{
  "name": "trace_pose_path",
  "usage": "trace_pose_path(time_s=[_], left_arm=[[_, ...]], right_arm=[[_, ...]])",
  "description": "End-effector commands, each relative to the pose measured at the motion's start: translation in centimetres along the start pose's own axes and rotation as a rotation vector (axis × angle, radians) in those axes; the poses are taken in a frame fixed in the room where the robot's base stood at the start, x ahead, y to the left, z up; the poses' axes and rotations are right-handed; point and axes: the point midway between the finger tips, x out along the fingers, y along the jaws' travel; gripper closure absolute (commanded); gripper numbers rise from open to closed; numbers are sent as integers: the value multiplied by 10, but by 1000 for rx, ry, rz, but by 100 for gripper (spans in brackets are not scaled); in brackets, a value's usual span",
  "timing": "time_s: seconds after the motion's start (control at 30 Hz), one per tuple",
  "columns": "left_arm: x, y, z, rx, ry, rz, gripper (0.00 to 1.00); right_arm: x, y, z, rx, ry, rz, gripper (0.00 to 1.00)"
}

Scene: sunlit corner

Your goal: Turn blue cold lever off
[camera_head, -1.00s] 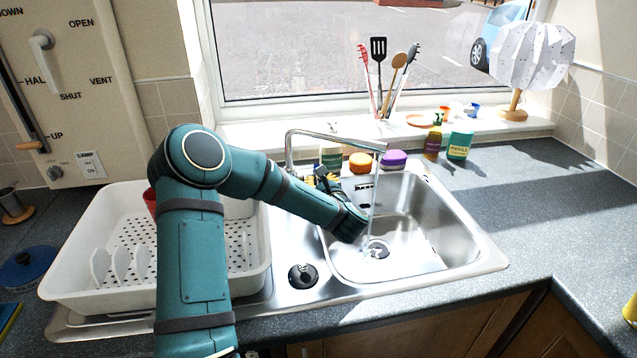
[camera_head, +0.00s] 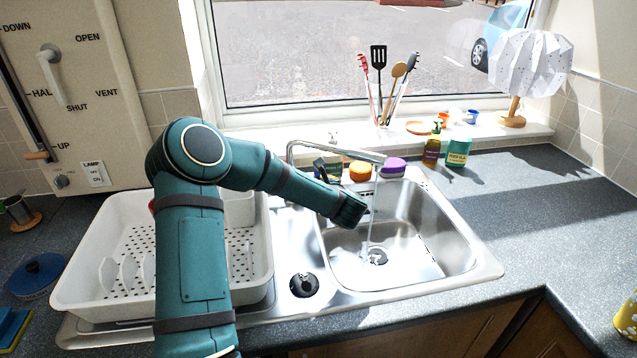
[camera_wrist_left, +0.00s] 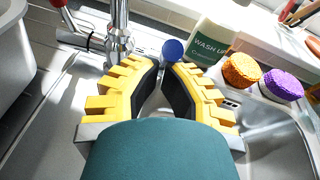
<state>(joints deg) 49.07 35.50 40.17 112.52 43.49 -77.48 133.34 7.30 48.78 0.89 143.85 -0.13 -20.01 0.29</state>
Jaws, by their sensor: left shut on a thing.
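The blue cold lever (camera_wrist_left: 173,50) shows its round blue end in the left wrist view, just at my fingertips, to the right of the chrome tap body (camera_wrist_left: 119,38). My left gripper (camera_wrist_left: 163,76) has yellow fingers with black pads, shut on the lever; the exact contact is hard to see. A red lever end (camera_wrist_left: 57,4) is at the tap's left. In the head view, the tap spout (camera_head: 340,150) reaches over the sink, and a thin stream of water (camera_head: 371,225) runs into the basin. My left wrist mostly hides the gripper there. My right gripper is not in view.
A wash-up bottle (camera_wrist_left: 207,43), an orange scrubber (camera_head: 360,171) and a purple scrubber (camera_head: 392,167) stand behind the sink (camera_head: 480,262). A white dish rack (camera_head: 95,285) is at the left. The counter at the right (camera_head: 530,200) is mostly clear.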

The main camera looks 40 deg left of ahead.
Motion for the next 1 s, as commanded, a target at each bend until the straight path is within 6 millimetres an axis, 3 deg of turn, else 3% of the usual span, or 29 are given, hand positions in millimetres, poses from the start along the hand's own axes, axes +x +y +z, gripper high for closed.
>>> trace_pose_path(time_s=[0.27,1.0], left_arm=[[5,-4,19,18,151,22,100],[14,-5,25,25,178,26,100]], right_arm=[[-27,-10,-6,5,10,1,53],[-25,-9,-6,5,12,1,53]])
